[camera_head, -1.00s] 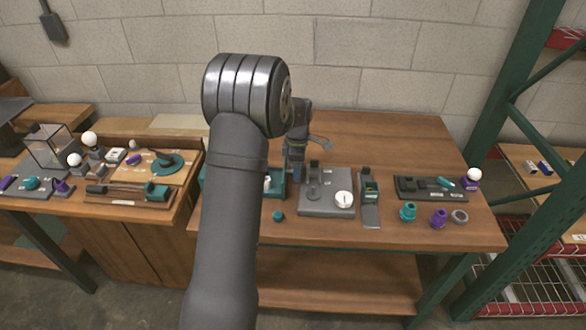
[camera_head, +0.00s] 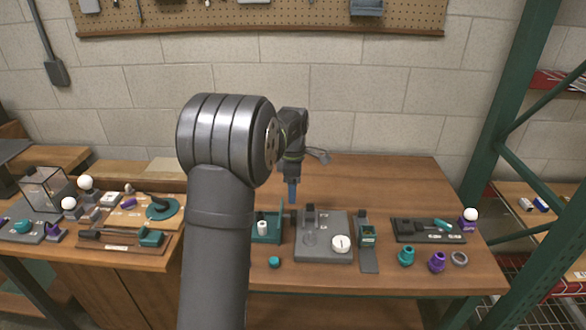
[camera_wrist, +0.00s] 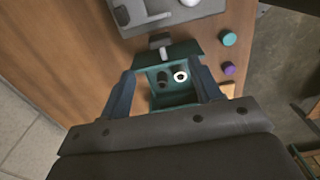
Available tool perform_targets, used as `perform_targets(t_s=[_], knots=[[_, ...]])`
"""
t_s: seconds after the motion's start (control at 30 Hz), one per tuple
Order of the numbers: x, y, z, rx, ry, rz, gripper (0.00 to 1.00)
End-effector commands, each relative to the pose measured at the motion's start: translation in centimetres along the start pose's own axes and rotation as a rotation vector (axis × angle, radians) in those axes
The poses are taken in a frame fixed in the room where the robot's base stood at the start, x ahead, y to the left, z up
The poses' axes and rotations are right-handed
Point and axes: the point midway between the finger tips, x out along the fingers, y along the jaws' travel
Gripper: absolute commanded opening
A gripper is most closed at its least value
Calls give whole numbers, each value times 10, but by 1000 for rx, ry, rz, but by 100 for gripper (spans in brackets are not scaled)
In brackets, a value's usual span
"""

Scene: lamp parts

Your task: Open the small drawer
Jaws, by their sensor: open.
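A small teal open-topped box (camera_head: 262,238), which looks like the drawer unit, stands on the table left of the grey base plate. The wrist view shows it from above (camera_wrist: 183,49), with a white-rimmed cylinder (camera_wrist: 181,76) and a dark round piece (camera_wrist: 162,79) inside. A grey T-shaped piece (camera_wrist: 160,41), possibly a handle, sits at its far wall. I cannot tell whether a drawer is shut. My gripper (camera_wrist: 163,84) is open and empty, its blue fingers on both sides of the box in the picture. In the head view my gripper (camera_head: 292,192) hangs above the table.
A teal cap (camera_head: 274,262) lies in front. A teal-and-grey stand (camera_head: 368,250) and a dark tray (camera_head: 430,231) are to the right. The table behind is clear.

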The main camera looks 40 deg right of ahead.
Motion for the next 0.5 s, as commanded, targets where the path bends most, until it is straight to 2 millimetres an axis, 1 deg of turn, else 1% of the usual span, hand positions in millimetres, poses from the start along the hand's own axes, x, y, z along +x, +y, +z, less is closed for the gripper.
perform_targets(t_s=[0.03, 0.2, 0.33, 0.5], knots=[[-14, 1, 0, 0, -1, 5, 58], [-47, 0, 0, 0, 0, 4, 58], [-63, 0, 0, 0, 0, 1, 58], [-71, 0, 0, 0, 0, 1, 58]])
